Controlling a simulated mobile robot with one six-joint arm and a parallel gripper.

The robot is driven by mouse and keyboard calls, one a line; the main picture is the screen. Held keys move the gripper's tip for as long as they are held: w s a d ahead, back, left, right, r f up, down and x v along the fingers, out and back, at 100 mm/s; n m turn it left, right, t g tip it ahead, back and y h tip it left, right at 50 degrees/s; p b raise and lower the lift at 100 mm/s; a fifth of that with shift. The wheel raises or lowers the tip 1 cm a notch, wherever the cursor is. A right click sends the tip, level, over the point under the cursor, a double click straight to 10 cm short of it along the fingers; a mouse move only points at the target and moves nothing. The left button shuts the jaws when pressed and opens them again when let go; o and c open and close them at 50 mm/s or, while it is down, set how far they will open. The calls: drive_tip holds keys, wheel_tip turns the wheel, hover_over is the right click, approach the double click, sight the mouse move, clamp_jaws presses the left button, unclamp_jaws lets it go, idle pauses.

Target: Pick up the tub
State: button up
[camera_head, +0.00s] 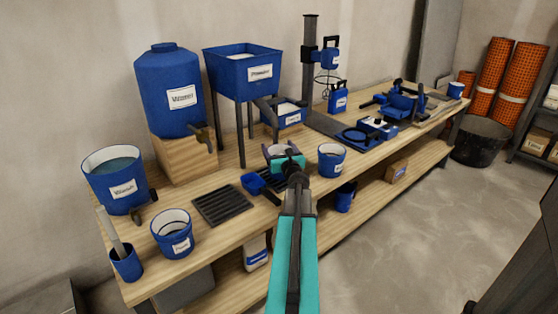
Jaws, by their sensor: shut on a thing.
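My arm reaches from the bottom of the view over the wooden bench. My gripper (287,163) is shut on a small blue tub (279,149) with a pale rim. The arm's end hides most of this tub, and I cannot tell whether it touches the bench or a grate beneath. Similar blue tubs with pale insides and white labels stand upright nearby: one (331,165) right of my gripper, another (172,239) at the front left.
The bench (205,257) also holds a blue water tank (168,90), a hopper (241,70) on legs, a large bucket (115,185), a dark grate (222,205) and a blue scoop (255,184). A mixer stand (310,75) rises behind. A black bin (480,142) stands right.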

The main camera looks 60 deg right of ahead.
drive_tip(key=shift+r, duration=0.15)
drive_tip(key=s+a+r+p, duration=0.2)
drive_tip(key=s+a+p, duration=0.1)
drive_tip(key=s, duration=0.4)
drive_tip(key=s+a+r+p, duration=0.3)
drive_tip(key=s+p, duration=0.2)
drive_tip(key=s, duration=0.2)
drive_tip(key=shift+a, duration=0.25)
idle(0.5)
drive_tip(key=shift+s+a+f, duration=0.1)
drive_tip(key=shift+s, duration=0.15)
idle(0.7)
